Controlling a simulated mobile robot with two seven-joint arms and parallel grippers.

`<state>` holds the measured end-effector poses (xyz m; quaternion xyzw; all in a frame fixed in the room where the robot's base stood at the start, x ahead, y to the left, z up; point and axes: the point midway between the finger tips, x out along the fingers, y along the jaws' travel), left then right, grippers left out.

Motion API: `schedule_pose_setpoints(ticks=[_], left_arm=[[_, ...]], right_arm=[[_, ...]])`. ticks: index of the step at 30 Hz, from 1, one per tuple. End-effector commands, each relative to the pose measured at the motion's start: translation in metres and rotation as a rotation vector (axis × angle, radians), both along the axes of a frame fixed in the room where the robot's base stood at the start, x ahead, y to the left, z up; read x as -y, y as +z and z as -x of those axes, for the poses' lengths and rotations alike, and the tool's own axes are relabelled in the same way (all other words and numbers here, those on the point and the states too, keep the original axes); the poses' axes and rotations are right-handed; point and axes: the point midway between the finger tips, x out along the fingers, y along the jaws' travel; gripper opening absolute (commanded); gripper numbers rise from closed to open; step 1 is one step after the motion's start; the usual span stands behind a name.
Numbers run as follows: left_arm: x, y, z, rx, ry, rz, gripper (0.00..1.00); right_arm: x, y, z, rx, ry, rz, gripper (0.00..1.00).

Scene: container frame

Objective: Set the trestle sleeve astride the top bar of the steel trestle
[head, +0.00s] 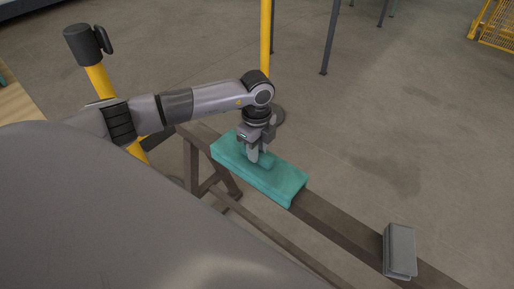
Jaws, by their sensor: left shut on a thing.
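The teal trestle sleeve (278,181) sits along the brown top bar (339,221) of the steel trestle, near the bar's far left end. Its long side runs in line with the bar, and its near side face hangs over the bar's edge. My left gripper (254,158) comes down from above and is shut on the raised grip at the middle of the sleeve's top. Whether the sleeve rests fully on the bar cannot be told. My right gripper is not in the view.
A grey block (400,251) stands on the top bar at the lower right. Yellow posts (265,38) rise behind and to the left of the arm. Dark thin legs (331,42) stand at the back. The concrete floor to the right is clear.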

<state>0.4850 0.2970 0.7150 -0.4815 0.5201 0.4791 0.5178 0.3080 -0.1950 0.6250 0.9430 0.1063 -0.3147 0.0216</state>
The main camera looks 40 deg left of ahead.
Motion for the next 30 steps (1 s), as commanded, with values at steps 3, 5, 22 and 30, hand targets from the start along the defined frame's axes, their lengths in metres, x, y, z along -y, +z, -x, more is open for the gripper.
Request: schedule_pose_setpoints(ticks=[3,5,22,30], left_arm=[[0.0,-0.003,0.0,0.0,0.0,0.0,0.0],[0.0,-0.005,0.0,0.0,0.0,0.0,0.0],[0.0,-0.015,0.0,0.0,0.0,0.0,0.0],[0.0,-0.014,0.0,-0.001,0.0,0.0,0.54]], right_arm=[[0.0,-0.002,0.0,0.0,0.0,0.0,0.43],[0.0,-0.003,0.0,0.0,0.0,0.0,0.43],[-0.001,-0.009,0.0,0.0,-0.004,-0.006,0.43],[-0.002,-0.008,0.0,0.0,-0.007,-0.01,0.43]])
